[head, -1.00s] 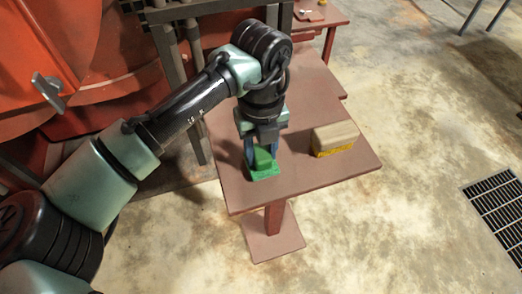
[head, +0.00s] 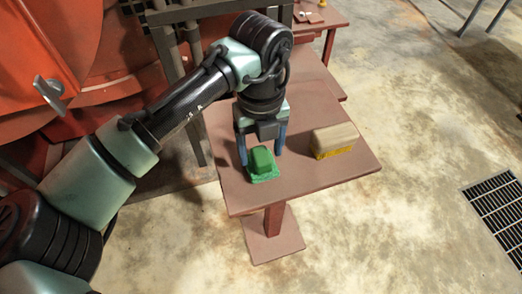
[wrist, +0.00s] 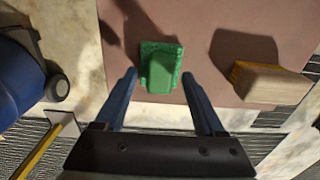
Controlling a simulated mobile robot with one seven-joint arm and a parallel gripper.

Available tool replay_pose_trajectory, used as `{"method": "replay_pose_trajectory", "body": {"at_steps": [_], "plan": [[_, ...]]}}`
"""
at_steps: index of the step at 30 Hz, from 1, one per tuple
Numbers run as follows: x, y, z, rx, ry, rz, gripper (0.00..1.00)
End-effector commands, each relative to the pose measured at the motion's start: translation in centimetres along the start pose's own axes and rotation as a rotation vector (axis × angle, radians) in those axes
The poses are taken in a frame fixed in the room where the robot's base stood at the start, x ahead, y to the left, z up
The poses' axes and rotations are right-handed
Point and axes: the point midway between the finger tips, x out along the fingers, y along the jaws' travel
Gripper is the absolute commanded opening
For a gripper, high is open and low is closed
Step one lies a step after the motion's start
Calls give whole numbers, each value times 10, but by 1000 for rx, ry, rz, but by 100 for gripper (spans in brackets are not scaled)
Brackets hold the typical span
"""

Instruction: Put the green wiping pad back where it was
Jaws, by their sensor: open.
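The green wiping pad (head: 263,166) lies on the brown table (head: 310,185) near its front left edge. It has a raised green grip on a flat textured base. My gripper (head: 262,158) is open, its two blue fingers spread on either side above the pad. In the wrist view the pad (wrist: 160,68) lies beyond and between the fingertips (wrist: 160,73), with gaps on both sides. The fingers do not touch it there.
A wooden-backed brush or block with a yellow underside (head: 332,140) lies to the right of the pad on the same table. A second small table (head: 322,18) stands behind. Red machinery (head: 95,45) is at the left, and a floor grate (head: 496,205) at the right.

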Motion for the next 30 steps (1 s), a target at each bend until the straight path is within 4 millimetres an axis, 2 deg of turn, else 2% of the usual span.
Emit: {"method": "replay_pose_trajectory", "body": {"at_steps": [1,6,12,18,26,29,30], "plan": [[-13,-1,0,1,-3,-2,72],[-51,-1,0,0,-2,-2,72],[-87,0,0,0,-1,-1,72],[-103,0,0,1,0,0,72],[-105,-1,0,0,-2,-3,72],[-108,-19,1,-22,-39,-52,72],[-113,-35,2,-45,-73,-100,72]]}}
